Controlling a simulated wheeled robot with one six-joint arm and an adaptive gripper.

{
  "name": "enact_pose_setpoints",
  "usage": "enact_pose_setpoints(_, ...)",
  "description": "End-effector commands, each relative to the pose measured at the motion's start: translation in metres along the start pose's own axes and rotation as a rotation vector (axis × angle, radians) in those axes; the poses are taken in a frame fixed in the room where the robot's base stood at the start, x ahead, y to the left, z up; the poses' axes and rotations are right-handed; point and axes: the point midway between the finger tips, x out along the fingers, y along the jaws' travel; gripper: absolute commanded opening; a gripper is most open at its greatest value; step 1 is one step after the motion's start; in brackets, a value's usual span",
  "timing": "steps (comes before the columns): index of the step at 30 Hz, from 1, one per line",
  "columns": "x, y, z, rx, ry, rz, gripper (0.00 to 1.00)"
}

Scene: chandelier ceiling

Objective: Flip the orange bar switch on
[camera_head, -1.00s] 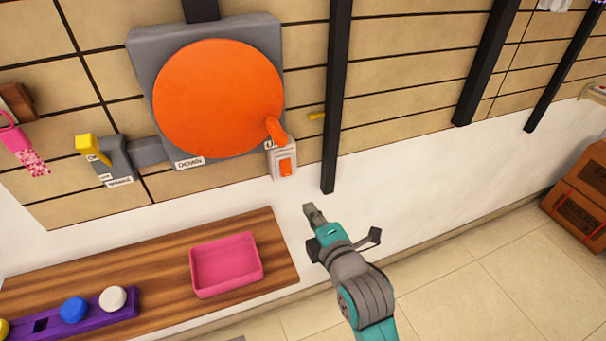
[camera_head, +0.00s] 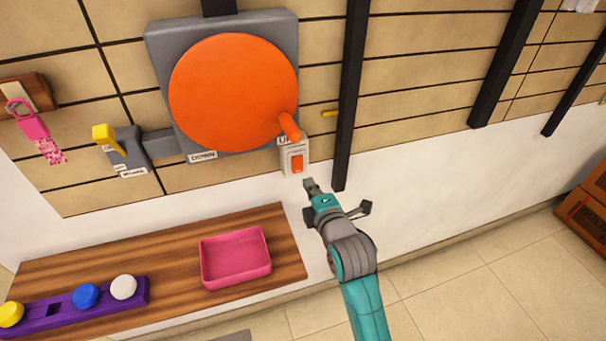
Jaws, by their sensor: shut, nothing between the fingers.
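The orange bar switch (camera_head: 297,163) is a small orange rocker on a pale plate (camera_head: 287,151) on the wall, below and right of a large orange disc. My gripper (camera_head: 311,184) is shut and empty, with its tip just below and slightly right of the switch plate in the picture. I cannot tell how far the tip is from the wall. The switch is not covered by the gripper. Which way the rocker is tipped is too small to tell.
The large orange disc (camera_head: 232,90) has an orange handle (camera_head: 289,126) just above the switch. A dark vertical post (camera_head: 352,95) stands close on the right. A yellow lever (camera_head: 106,137) is at left. A pink tray (camera_head: 205,262) sits on the wooden shelf (camera_head: 160,252) below.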

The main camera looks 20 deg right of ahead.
Motion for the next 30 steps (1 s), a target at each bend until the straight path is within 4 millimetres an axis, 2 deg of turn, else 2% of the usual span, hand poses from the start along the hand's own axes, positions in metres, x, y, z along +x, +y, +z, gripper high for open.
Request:
enact_pose_setpoints(3, 0.022, 0.0, 0.0, 0.0, 0.0, -0.001, 0.0)
enact_pose_setpoints(10, 0.05, 0.0, 0.0, 0.0, 0.0, -0.001, 0.0)
enact_pose_setpoints(30, 0.064, -0.002, 0.0, 0.0, 0.0, 0.001, 0.0)
